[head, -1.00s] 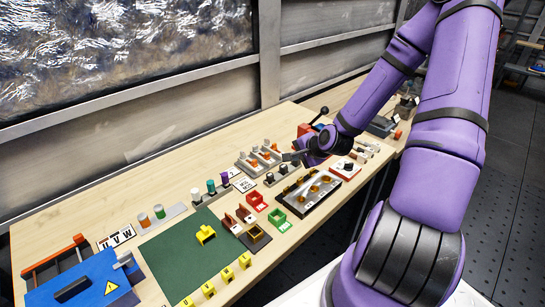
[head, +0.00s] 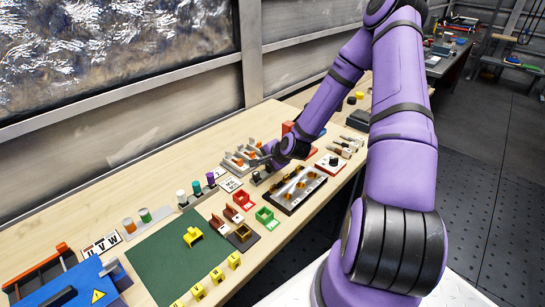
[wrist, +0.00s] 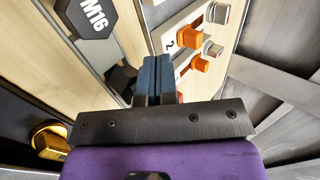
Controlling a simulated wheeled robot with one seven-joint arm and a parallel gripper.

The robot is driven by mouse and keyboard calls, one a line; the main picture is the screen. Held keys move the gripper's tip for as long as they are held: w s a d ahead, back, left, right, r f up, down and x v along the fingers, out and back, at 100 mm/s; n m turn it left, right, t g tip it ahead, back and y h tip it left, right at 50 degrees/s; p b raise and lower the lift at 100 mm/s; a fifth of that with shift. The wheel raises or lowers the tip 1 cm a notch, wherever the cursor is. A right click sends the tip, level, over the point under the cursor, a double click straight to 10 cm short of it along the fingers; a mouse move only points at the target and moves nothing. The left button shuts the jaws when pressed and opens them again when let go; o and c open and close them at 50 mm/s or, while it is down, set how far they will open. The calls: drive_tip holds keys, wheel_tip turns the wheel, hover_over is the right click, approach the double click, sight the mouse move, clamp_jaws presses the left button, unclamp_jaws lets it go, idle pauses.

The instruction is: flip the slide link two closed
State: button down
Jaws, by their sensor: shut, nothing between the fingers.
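The slide links (head: 236,160) are pale plates with orange sliders and grey posts, in a row near the back of the bench. In the wrist view a white plate marked "2" (wrist: 170,44) carries an orange slider (wrist: 191,37) and a grey post (wrist: 217,13). A second orange slider (wrist: 199,63) with a grey post shows nearer my gripper. My gripper (head: 254,161) is shut and empty, low beside the front of the links. Its blue-grey fingers (wrist: 152,77) lie left of the numbered plate in the wrist view. I cannot tell whether they touch anything.
Red (head: 241,200) and green (head: 267,217) holders and a green mat (head: 180,258) lie to the left.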

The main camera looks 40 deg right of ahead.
sight(252, 152)
drive_tip(key=shift+w+a+r, duration=0.1)
drive_tip(key=shift+w+a, duration=0.1)
drive_tip(key=shift+w, duration=0.7)
drive_tip(key=shift+w+a+r, duration=0.1)
drive_tip(key=shift+w+a, duration=0.05)
drive_tip(key=shift+w, duration=0.75)
drive_tip(key=shift+w+a, duration=0.15)
drive_tip(key=shift+w, duration=0.6)
drive_tip(key=shift+w+a, duration=0.15)
drive_tip(key=shift+w, duration=0.6)
